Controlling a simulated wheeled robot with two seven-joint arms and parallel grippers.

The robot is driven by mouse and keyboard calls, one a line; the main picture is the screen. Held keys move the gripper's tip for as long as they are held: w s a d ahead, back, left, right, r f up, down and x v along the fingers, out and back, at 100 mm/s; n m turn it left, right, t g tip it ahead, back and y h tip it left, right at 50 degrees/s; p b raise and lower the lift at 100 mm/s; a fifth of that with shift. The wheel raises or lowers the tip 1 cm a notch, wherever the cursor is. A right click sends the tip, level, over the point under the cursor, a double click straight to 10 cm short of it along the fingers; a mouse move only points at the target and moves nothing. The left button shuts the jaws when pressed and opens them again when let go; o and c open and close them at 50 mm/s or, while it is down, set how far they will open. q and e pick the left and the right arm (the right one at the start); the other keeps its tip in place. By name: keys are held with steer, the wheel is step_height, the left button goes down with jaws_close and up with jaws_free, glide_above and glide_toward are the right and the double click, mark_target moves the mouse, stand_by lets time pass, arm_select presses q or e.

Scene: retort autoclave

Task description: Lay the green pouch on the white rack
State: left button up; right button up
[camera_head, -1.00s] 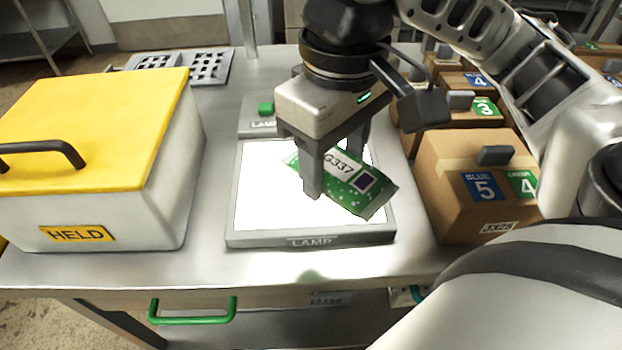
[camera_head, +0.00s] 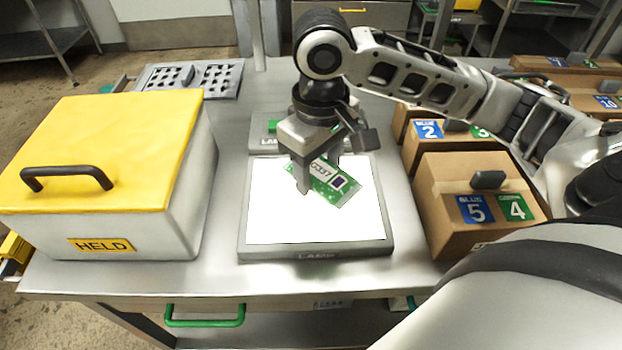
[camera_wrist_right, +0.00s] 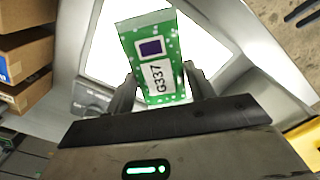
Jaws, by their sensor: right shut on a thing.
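The green pouch (camera_head: 335,186) has a white label reading G337 and a dark square. My right gripper (camera_head: 318,186) is shut on it and holds it tilted above the bright lamp panel (camera_head: 258,252). In the right wrist view the pouch (camera_wrist_right: 152,58) sits between the two fingers (camera_wrist_right: 160,88), with its far end sticking out over the white light. I see no plainly white rack; a pale grey slotted rack (camera_head: 152,83) lies at the back left of the table, and I cannot tell if it is the one named. My left gripper is not in view.
A white box with a yellow lid (camera_head: 110,130) marked HELD stands at the left, between the table's front and the slotted rack. Cardboard boxes (camera_head: 450,180) with numbered tags crowd the right side. A green handle (camera_head: 205,320) is below the front edge.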

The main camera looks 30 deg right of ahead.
steer(key=w+f, duration=0.2)
steer(key=f, duration=0.1)
steer(key=w+f, duration=0.1)
steer(key=shift+w+d+f, duration=0.15)
steer(key=shift+d, duration=0.25)
steer(key=shift+f, duration=1.5)
steer(key=shift+f, duration=0.1)
steer(key=o, duration=1.1)
